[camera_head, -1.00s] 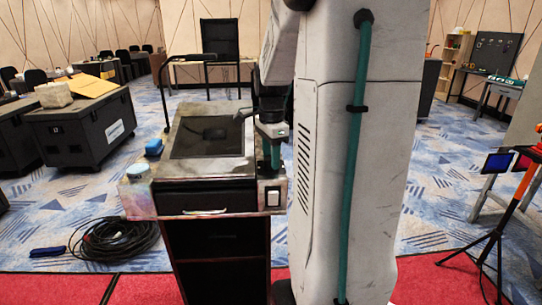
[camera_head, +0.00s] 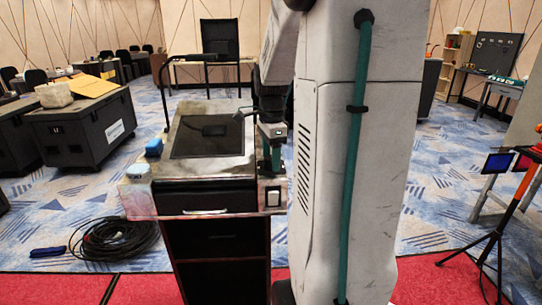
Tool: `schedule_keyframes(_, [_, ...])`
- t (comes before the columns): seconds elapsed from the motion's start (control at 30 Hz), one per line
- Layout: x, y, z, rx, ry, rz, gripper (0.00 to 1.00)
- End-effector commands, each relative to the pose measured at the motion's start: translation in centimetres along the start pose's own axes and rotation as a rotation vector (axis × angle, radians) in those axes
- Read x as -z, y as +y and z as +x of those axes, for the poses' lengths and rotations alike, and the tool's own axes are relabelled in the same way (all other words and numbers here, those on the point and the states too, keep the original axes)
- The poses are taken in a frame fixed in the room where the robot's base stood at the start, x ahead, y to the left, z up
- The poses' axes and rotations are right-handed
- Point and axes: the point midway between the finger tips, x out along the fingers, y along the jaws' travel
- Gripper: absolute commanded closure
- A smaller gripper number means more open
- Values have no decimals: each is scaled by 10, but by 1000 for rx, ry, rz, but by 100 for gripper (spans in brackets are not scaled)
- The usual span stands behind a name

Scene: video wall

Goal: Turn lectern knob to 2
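The lectern (camera_head: 205,200) stands in the middle of the view, with a dark sloped panel (camera_head: 208,135) on top. My gripper (camera_head: 273,165) points down over the right edge of the lectern top, just above a narrow side panel. A white rocker switch (camera_head: 273,197) shows on the front of that side panel. The knob cannot be made out; my gripper and arm cover the area around the fingertips. The fingers are small and dark, so their opening and any contact cannot be told. A pale blue round piece (camera_head: 138,171) sits at the lectern's left front corner.
A coiled black cable (camera_head: 115,238) lies on the floor at left. Black cases (camera_head: 82,128) stand behind it. A tripod (camera_head: 497,235) stands at right.

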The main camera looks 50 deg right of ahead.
Motion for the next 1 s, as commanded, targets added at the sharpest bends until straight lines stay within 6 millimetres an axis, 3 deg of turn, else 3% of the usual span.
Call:
schedule_keyframes(0.27, [0, 0, -7, 0, 0, 0, 39])
schedule_keyframes(0.7, [0, 0, -72, 1, 0, 0, 39])
schedule_keyframes(1.0, [0, 0, -78, -1, 0, 0, 39])
